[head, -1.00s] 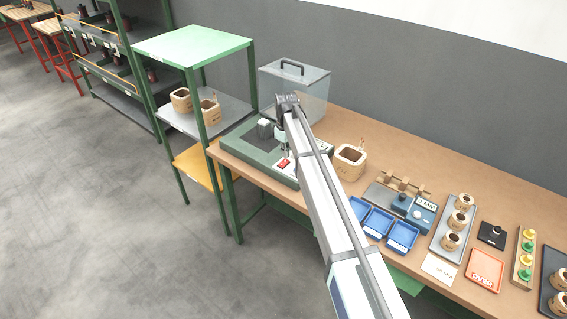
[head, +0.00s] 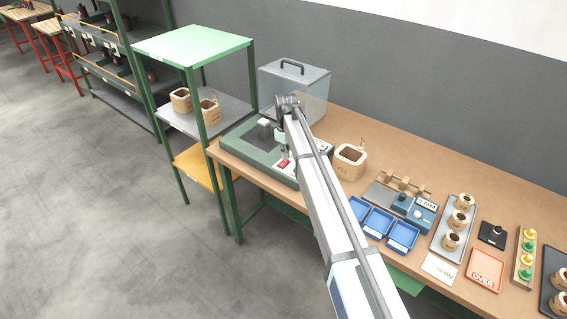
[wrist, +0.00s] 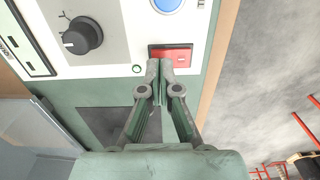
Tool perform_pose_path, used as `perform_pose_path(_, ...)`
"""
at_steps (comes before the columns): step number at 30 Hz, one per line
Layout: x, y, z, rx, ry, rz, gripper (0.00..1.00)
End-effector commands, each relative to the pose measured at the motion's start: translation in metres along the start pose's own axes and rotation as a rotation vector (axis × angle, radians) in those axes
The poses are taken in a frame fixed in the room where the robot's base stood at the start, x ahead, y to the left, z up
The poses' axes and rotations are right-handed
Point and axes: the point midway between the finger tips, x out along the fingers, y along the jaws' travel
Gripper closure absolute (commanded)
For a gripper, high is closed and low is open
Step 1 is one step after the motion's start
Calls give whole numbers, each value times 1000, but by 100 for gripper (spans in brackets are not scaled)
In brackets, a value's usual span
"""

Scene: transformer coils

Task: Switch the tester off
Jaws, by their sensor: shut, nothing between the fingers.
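The tester (head: 262,150) is a green-framed unit at the left end of the workbench in the head view. Its red switch (head: 283,163) sits on the light front panel; it also shows in the wrist view as a red rocker (wrist: 171,54). My gripper (wrist: 160,63) is shut and empty, with its fingertips at the lower edge of the red switch; I cannot tell whether they touch it. In the head view my arm hides most of the gripper. A small green lamp (wrist: 138,69) appears lit beside the switch.
A black knob (wrist: 83,36) and a blue button (wrist: 167,4) are near the switch. A clear box with a handle (head: 295,88) stands behind the tester. A wound coil (head: 349,161) and blue trays (head: 377,222) lie to the right.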

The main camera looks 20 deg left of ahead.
Motion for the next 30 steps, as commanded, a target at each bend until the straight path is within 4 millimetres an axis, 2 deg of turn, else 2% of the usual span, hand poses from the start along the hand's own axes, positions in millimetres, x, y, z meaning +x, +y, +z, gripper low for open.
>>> perform_pose_path(30,14,0,0,0,0,0,100)
